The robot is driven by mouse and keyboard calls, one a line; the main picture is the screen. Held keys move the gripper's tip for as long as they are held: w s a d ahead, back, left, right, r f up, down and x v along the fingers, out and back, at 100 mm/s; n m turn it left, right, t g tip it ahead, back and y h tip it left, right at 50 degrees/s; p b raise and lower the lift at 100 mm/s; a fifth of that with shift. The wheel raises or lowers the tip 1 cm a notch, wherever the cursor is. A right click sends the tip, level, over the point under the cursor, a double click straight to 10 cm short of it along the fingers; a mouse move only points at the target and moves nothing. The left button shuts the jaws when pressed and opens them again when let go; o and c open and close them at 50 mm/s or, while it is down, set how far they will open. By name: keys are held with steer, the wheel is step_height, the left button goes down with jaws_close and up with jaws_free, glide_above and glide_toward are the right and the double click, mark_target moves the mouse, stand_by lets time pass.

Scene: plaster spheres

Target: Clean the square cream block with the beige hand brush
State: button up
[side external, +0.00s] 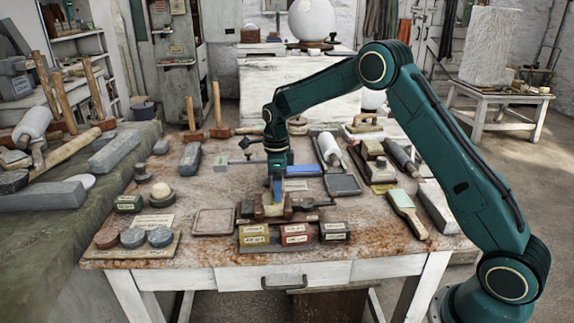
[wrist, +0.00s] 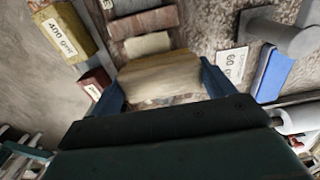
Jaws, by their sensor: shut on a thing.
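My gripper (side external: 276,192) points down over the middle front of the table. Its two blue fingers, in the wrist view (wrist: 163,84), are shut on a tan wooden-looking block-shaped thing, which I take to be the beige hand brush (wrist: 160,72). It also shows under the fingers in the side view (side external: 272,209). Its underside is hidden. A small cream block (wrist: 148,43) lies just beyond it in the wrist view, beside reddish-brown blocks. I cannot tell for certain whether this is the square cream block, or whether the held thing touches it.
Yellow (side external: 253,236), red (side external: 294,234) and dark green (side external: 334,232) grit boxes stand at the front edge. A framed square tile (side external: 213,221) lies left. A blue block (side external: 297,184) is behind my gripper. A green-and-cream brush-like tool (side external: 408,212) lies right. The table is crowded.

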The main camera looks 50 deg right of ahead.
steer(key=shift+s, duration=0.1)
steer(key=shift+s+a, duration=0.7)
steer(key=shift+a, duration=0.1)
steer(key=shift+s+a, duration=0.15)
steer(key=shift+s+a, duration=0.6)
steer(key=shift+s, duration=0.05)
steer(key=shift+w+r, duration=0.1)
steer(key=shift+w+d+r, duration=0.6)
steer(key=shift+w+d, duration=0.1)
steer(key=shift+d, duration=0.1)
steer(key=shift+f, duration=0.7)
stand_by(1.0)
